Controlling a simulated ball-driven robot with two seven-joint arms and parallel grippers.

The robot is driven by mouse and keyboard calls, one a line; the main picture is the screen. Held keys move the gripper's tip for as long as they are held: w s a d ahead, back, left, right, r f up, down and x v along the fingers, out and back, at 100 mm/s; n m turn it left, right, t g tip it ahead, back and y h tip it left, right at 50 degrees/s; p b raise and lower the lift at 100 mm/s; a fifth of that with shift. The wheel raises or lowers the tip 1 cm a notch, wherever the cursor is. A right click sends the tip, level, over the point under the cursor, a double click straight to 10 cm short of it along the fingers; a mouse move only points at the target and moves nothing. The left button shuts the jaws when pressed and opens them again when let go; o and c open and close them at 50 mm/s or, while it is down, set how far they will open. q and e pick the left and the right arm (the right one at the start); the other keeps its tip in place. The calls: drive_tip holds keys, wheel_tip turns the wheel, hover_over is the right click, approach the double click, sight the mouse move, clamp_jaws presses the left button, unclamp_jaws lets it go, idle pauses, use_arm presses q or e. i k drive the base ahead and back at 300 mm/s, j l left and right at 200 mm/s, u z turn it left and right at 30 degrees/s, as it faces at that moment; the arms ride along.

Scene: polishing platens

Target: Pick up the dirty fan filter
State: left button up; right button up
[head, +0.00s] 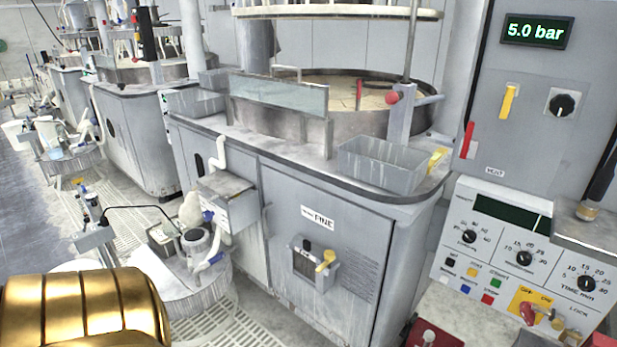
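I cannot make out a dirty fan filter for certain in the head view. On the door of the near grey cabinet (345,245), below the "FINE" label (318,217), is a small framed unit (305,266) with a grey face, a dark knob and a yellow lever (326,261). I cannot tell whether a filter sits in it. Neither gripper shows in this view.
A round polishing basin (345,130) stands on the cabinet top, with an empty grey tray (384,166) at its front right. A control panel (520,250) and a "5.0 bar" display (537,31) are at right. A cluttered round stand (195,295) is at lower left.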

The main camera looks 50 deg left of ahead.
sight(306, 260)
drive_tip(key=u, duration=1.6)
drive_tip(key=i+j+z, duration=0.1)
drive_tip(key=z, duration=0.3)
drive_tip(key=j+z, duration=0.2)
drive_tip(key=z, duration=0.2)
drive_tip(key=i+j+z, duration=0.1)
drive_tip(key=z, duration=0.3)
